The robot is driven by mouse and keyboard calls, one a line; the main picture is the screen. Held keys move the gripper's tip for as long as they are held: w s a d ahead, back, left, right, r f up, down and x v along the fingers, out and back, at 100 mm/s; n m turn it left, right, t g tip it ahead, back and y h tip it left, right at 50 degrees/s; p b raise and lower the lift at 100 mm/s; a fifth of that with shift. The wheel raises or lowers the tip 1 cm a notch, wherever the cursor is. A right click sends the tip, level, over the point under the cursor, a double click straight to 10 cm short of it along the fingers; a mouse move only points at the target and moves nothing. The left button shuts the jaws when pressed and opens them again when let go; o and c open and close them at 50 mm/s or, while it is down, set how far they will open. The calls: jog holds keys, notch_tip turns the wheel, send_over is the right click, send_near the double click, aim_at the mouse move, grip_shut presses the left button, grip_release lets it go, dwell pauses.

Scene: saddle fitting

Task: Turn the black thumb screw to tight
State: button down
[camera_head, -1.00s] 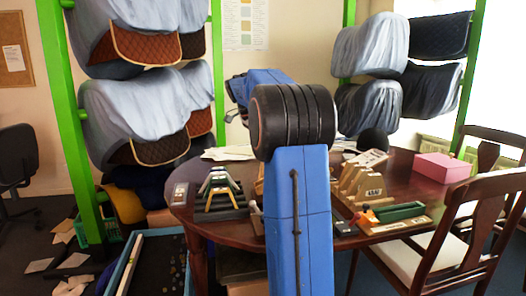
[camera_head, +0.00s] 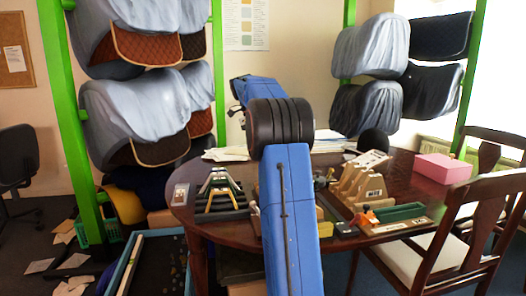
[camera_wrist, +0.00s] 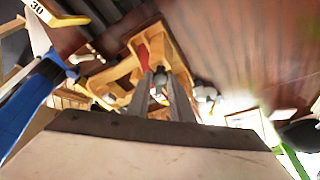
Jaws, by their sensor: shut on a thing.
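My gripper (camera_wrist: 160,80) shows in the wrist view with its two grey fingers close together, reaching into a light wooden fixture (camera_wrist: 120,75). It is shut on a small dark thing between the fingertips, which seems to be the black thumb screw (camera_wrist: 160,76). The fingers hide most of the screw, so I cannot tell how tight it is. A red part (camera_wrist: 143,52) lies just beyond the fingers on the fixture. In the head view my blue arm hides the gripper and the screw.
A wooden chair (camera_head: 455,235) stands close at the right.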

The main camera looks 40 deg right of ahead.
jog(key=shift+m, duration=0.6)
jog(key=c, duration=1.6)
grip_release()
jog(key=shift+y, duration=0.3)
jog(key=shift+r, duration=0.1)
